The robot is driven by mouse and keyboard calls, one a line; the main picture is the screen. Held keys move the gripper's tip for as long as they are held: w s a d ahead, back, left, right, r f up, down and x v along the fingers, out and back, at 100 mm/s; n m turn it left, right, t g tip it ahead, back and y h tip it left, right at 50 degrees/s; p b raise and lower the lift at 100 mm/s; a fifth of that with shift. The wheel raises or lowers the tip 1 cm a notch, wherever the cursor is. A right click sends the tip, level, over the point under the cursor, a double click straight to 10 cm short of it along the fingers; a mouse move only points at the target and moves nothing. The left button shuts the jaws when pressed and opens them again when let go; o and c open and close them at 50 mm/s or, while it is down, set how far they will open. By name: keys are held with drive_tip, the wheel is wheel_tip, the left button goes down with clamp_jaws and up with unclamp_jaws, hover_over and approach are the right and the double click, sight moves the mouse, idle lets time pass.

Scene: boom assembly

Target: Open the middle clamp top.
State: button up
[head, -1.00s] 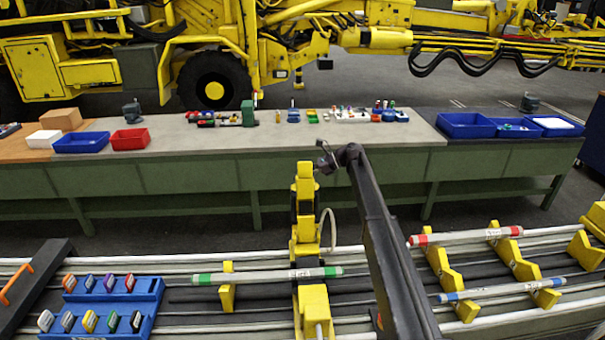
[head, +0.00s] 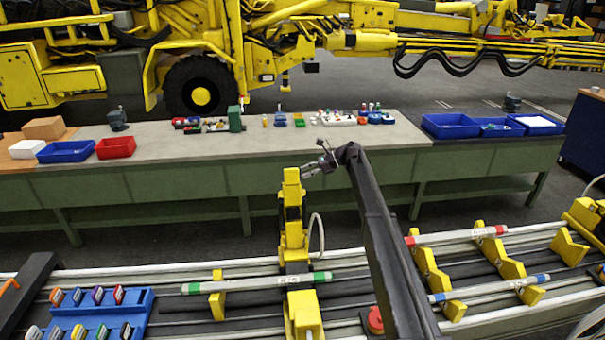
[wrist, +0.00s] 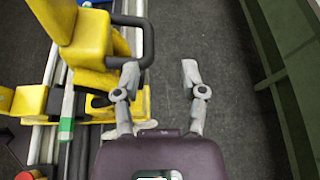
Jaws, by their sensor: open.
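The middle clamp (head: 293,245) is yellow and stands in the centre of the head view. Its tall yellow part points upward. It also shows at the left of the wrist view (wrist: 90,55), with a black loop handle (wrist: 148,40) on its right side. A grey bar with green bands (head: 238,284) lies across the clamp. My gripper (head: 312,170) is up beside the clamp's upper end. In the wrist view, my gripper (wrist: 160,78) is open with nothing between its fingers. The left finger overlaps the handle's lower end; I cannot tell whether they touch.
A blue rack (head: 88,325) of coloured pieces sits at lower left. Bars with red (head: 457,236) and blue (head: 487,288) bands rest on yellow supports at right. A red round button (head: 375,320) is near my arm. Beyond a floor gap stands a long green bench (head: 180,180).

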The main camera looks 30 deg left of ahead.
drive_tip(key=w+d+r+p, duration=0.2)
drive_tip(key=w+d, duration=0.2)
drive_tip(key=w, duration=0.3)
drive_tip(key=shift+d+r+p, duration=0.35)
drive_tip(key=shift+r, duration=0.05)
idle(0.8)
drive_tip(key=shift+d, duration=0.1)
idle(0.7)
